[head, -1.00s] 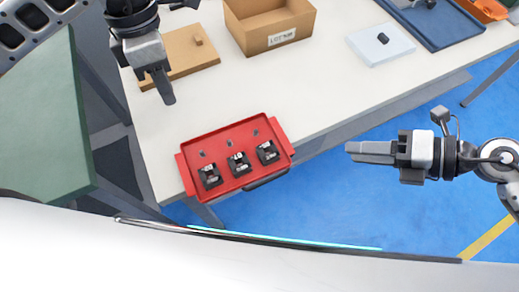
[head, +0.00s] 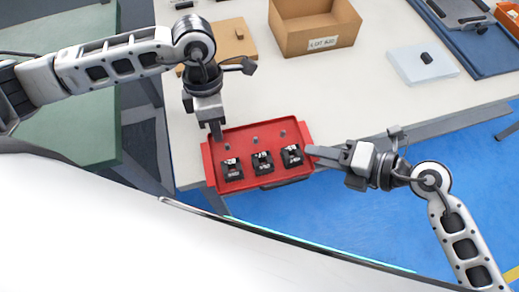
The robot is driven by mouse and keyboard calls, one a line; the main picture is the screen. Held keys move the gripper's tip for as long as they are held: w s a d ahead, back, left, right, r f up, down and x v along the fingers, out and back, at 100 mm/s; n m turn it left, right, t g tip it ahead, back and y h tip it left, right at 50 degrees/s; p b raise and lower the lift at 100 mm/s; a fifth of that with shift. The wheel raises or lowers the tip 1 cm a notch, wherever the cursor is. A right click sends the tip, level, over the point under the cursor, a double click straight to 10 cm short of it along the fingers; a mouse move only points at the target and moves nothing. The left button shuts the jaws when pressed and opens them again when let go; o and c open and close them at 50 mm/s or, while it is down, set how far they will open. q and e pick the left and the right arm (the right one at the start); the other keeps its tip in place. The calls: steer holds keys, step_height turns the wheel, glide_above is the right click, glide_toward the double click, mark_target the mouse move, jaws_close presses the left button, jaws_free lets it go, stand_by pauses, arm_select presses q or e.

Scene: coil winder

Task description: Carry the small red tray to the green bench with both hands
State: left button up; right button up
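The small red tray (head: 245,138) lies on the near edge of the white table, with several black parts (head: 262,162) in its front row. My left gripper (head: 217,132) points down at the tray's back left corner; the gap between its fingers does not show. My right gripper (head: 312,152) points left, its fingertips at the tray's right end handle. I cannot tell whether either touches the tray or how far its fingers are apart. The green bench (head: 65,125) stands at the left, partly covered by my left arm.
An open cardboard box (head: 318,40) and a brown board (head: 228,42) stand behind the tray on the white table (head: 375,105). A pale block with a black piece (head: 422,65) and a blue mat (head: 470,45) lie at the right. A gap separates table and bench.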

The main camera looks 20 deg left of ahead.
arm_select(q)
steer(key=shift+c, duration=1.2)
arm_select(e)
steer(key=shift+c, duration=1.2)
arm_select(q)
jaws_close()
arm_select(e)
jaws_close()
